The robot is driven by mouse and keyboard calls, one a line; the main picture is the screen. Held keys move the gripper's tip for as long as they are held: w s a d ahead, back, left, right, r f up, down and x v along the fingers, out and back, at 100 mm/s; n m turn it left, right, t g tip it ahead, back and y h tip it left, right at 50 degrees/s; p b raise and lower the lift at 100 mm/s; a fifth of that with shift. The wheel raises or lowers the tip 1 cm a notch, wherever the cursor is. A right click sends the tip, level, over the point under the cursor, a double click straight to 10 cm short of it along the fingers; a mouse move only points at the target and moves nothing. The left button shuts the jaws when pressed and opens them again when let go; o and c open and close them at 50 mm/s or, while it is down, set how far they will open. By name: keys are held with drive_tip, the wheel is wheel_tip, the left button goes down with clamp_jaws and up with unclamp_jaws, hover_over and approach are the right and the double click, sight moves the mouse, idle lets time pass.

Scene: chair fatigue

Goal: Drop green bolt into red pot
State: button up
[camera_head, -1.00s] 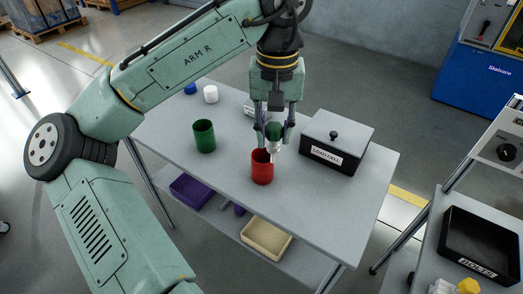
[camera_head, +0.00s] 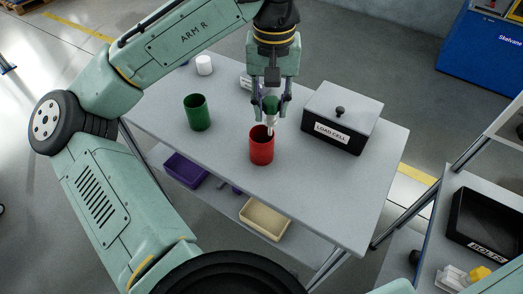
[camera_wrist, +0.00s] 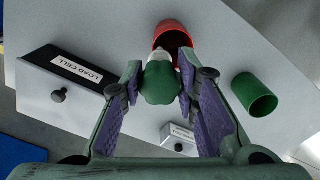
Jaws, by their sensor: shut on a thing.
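The green bolt (camera_head: 271,104) has a green head and a pale shank pointing down. My gripper (camera_head: 270,102) is shut on its head. The red pot (camera_head: 262,149) stands upright on the table below the bolt. The shank's lower end is at the pot's rim in the head view; I cannot tell how far inside it is. In the wrist view the green head (camera_wrist: 161,84) sits between the fingers (camera_wrist: 161,88), and the red pot (camera_wrist: 172,38) shows just beyond it, partly hidden by the bolt.
A green pot (camera_head: 197,113) stands left of the red pot on the grey table (camera_head: 330,190). A black and grey load cell box (camera_head: 340,118) stands to the right. A white cylinder (camera_head: 204,65) is at the back left. Purple (camera_head: 186,169) and beige (camera_head: 265,217) trays lie on the lower shelf.

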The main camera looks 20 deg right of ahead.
drive_tip(key=shift+f, duration=0.55)
drive_tip(key=shift+r, duration=0.1)
drive_tip(key=o, duration=1.1)
drive_tip(key=shift+o, duration=0.2)
drive_tip(key=shift+r, duration=0.1)
wheel_tip(320, 180, up, 12)
